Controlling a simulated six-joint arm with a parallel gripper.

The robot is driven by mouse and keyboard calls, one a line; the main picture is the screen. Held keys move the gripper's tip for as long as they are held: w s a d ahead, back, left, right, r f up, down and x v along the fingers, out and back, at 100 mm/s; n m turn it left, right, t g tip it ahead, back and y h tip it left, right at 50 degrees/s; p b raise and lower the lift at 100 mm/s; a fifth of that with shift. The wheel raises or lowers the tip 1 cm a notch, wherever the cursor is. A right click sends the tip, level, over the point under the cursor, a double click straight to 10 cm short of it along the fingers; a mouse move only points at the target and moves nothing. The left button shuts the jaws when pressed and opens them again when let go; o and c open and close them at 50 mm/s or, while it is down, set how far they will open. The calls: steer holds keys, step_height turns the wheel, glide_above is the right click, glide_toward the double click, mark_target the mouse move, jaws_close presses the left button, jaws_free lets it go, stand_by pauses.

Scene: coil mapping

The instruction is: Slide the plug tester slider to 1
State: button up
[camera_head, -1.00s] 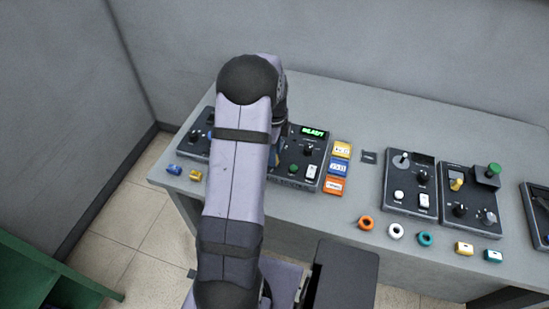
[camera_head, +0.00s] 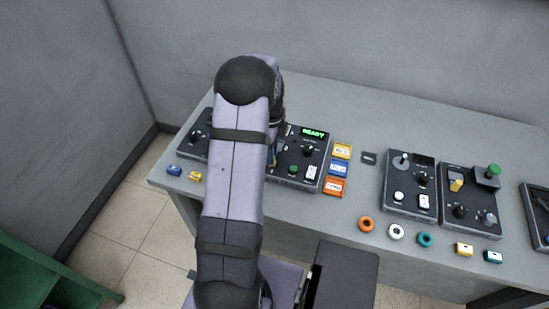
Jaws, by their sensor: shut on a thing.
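A dark panel (camera_head: 292,180) with a green lit display (camera_head: 314,132) reading READY stands on the table, just right of my arm. It carries a black knob (camera_head: 308,151), a green button (camera_head: 293,170) and a white switch (camera_head: 311,172). My arm covers its left part. No slider or 1 mark can be made out, and I cannot tell for sure which panel is the plug tester. My gripper is behind my arm, over or close to this panel. Its fingertips and what lies between them are hidden.
Another dark panel (camera_head: 193,143) shows left of my arm. Yellow, blue and orange blocks (camera_head: 336,170) stand close to the right. Two further panels (camera_head: 411,188) (camera_head: 468,208) and several coloured rings and blocks lie further right. The grey table's (camera_head: 345,110) back strip is clear.

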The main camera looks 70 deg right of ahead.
steer(key=shift+w, duration=1.3)
steer(key=shift+w+p, duration=0.2)
steer(key=shift+p, duration=0.15)
stand_by(0.4)
steer(key=o, duration=0.8)
steer(key=shift+r, duration=0.1)
steer(key=shift+r+p, duration=2.8)
steer(key=shift+r, duration=0.65)
